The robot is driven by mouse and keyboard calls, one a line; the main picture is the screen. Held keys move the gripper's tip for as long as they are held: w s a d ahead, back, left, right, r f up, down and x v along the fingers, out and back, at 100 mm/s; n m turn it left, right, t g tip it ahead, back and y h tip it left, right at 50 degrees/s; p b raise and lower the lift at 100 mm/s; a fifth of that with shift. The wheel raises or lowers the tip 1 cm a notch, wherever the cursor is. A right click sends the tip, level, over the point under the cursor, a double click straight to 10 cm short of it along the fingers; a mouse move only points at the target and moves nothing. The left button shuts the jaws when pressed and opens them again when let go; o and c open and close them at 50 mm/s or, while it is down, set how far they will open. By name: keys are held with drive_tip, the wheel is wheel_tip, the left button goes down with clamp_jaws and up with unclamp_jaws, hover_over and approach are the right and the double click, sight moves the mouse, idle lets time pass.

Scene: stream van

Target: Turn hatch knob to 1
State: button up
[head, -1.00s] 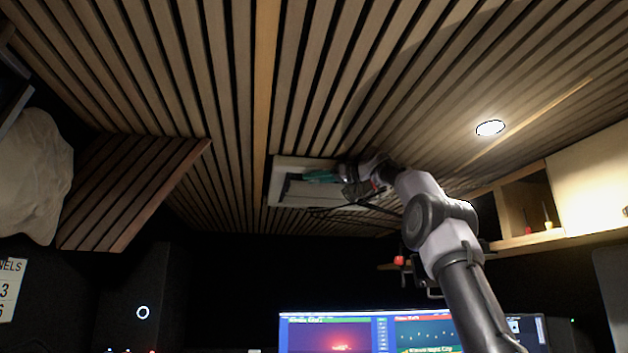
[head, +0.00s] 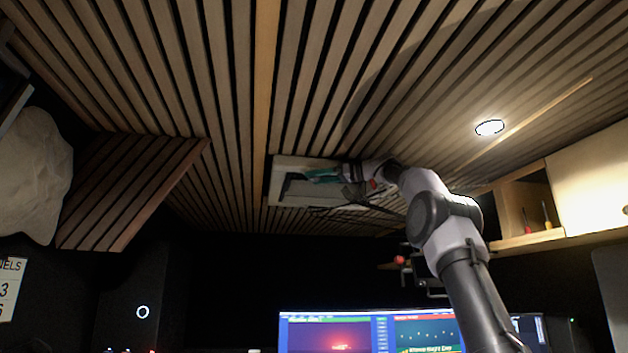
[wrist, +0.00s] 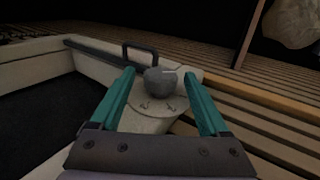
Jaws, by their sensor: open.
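The hatch (head: 290,196) is a pale frame with a dark opening, set in the slatted ceiling in the head view. In the wrist view the hatch knob (wrist: 160,81) is a round grey knob on a pale round plate (wrist: 150,115) with small marks; I cannot read which number it points to. My gripper (wrist: 163,75) is open, its two teal fingers on either side of the knob, with gaps visible. Whether they touch it I cannot tell. In the head view my gripper (head: 322,174) is at the hatch, and the knob cannot be made out.
A dark handle (wrist: 139,52) stands just behind the knob on the pale frame. Ceiling slats run beside the hatch. A round lamp (head: 489,128) is at right. A wooden shelf (head: 528,240) is at far right, and a screen (head: 340,333) is below.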

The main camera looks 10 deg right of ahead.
drive_tip(key=v, duration=0.9)
drive_tip(key=shift+d, duration=0.2)
drive_tip(key=shift+s, duration=0.15)
